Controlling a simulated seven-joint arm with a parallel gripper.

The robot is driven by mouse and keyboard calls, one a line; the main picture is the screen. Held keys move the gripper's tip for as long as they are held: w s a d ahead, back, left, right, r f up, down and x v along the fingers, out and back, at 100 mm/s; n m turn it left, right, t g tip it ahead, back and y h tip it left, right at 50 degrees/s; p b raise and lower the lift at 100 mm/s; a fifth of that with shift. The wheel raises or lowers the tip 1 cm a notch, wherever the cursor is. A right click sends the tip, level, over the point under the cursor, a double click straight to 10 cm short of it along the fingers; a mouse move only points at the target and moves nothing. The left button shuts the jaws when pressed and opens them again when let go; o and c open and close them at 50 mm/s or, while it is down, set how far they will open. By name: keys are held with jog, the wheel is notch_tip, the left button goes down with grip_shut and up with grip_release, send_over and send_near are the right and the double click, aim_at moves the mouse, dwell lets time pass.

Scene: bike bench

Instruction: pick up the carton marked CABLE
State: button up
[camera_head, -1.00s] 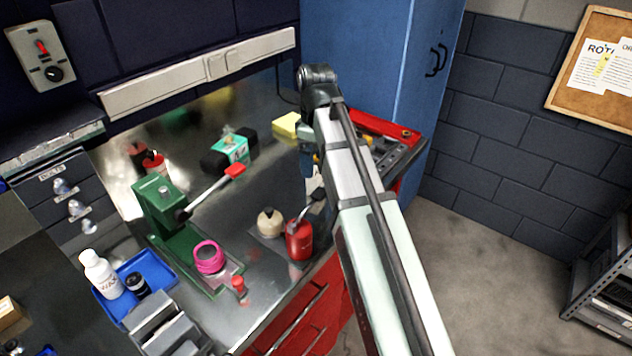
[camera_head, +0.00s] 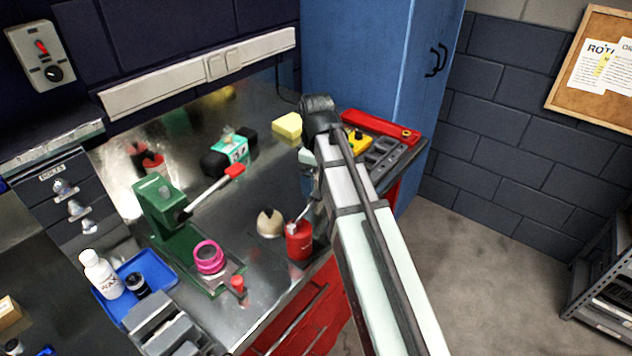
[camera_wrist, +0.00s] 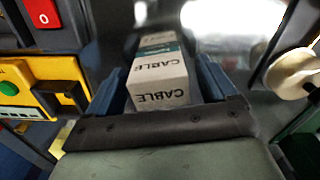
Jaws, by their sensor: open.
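The carton marked CABLE (camera_wrist: 160,88) is white with a teal band and shows in the middle of the wrist view, its lettering upside down. My gripper (camera_wrist: 162,74) is open, with one blue finger on each side of the carton. I cannot tell whether either finger touches it. In the head view my arm reaches over the right part of the bench and largely hides the gripper and the carton.
A yellow device with a green button (camera_wrist: 12,88) is left of the gripper. A cream spool (camera_wrist: 292,72) is to the right. In the head view, a red canister (camera_head: 299,240), yellow block (camera_head: 287,125), green press (camera_head: 160,207) and blue tray (camera_head: 165,272) stand on the bench.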

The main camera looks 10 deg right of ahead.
jog(key=c, duration=1.1)
jog(key=shift+o, duration=0.2)
